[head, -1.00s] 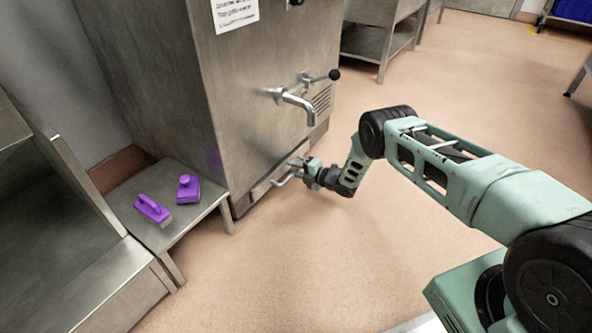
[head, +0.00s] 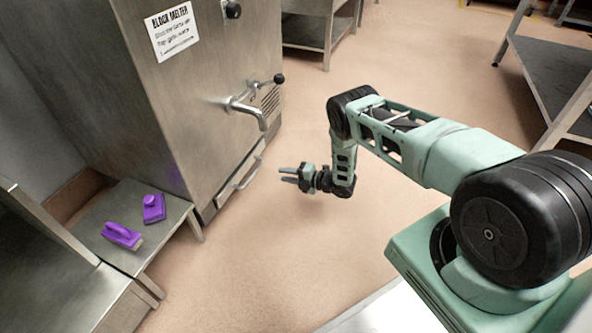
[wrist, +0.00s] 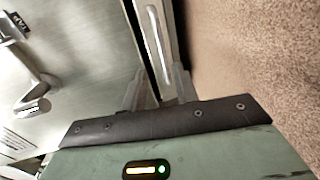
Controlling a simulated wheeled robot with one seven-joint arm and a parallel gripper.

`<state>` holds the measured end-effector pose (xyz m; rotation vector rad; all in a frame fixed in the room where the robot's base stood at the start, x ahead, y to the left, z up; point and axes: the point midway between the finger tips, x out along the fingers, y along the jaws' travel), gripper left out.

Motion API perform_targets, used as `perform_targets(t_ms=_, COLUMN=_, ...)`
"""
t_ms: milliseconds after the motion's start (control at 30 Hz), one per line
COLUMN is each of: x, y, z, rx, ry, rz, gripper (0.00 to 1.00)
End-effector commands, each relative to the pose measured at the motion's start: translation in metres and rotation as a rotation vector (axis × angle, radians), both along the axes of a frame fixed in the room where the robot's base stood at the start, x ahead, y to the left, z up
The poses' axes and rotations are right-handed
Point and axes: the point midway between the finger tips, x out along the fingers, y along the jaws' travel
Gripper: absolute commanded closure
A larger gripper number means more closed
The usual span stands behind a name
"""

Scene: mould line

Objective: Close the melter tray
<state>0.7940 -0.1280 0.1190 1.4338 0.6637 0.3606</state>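The block melter (head: 190,90) is a tall steel cabinet. Its tray (head: 226,192) is a low steel front at the foot of the cabinet, with a bar handle (head: 248,173). The tray front looks close to flush with the cabinet; I cannot tell whether a small gap remains. My gripper (head: 287,175) is to the right of the handle, apart from it, with its two fingers spread and nothing between them. In the wrist view the tray handle (wrist: 154,45) lies beyond the fingertips, and a narrow dark line runs beside the tray front.
A tap (head: 248,108) sticks out of the melter above the tray. Steel tables stand at the back and right (head: 550,75). The floor around my gripper is clear.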

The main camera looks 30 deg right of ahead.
Motion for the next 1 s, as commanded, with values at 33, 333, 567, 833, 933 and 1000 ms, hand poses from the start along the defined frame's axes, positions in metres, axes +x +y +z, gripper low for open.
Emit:
perform_targets(t_ms=33, x=-0.008, y=-0.005, z=0.005, rx=0.000, ry=0.003, rz=-0.001, gripper=0.70)
perform_targets(t_ms=333, x=-0.027, y=-0.021, z=0.007, rx=0.000, ry=0.000, rz=-0.001, gripper=0.70)
perform_targets(t_ms=567, x=-0.027, y=-0.021, z=0.006, rx=0.000, ry=0.000, rz=0.000, gripper=0.70)
perform_targets(t_ms=833, x=-0.027, y=-0.021, z=0.007, rx=0.000, ry=0.000, rz=0.000, gripper=0.70)
perform_targets(t_ms=933, x=-0.018, y=-0.023, z=0.014, rx=0.000, ry=0.015, rz=-0.018, gripper=0.70)
perform_targets(t_ms=1000, x=-0.005, y=-0.028, z=0.027, rx=0.001, ry=0.047, rz=-0.054, gripper=0.70)
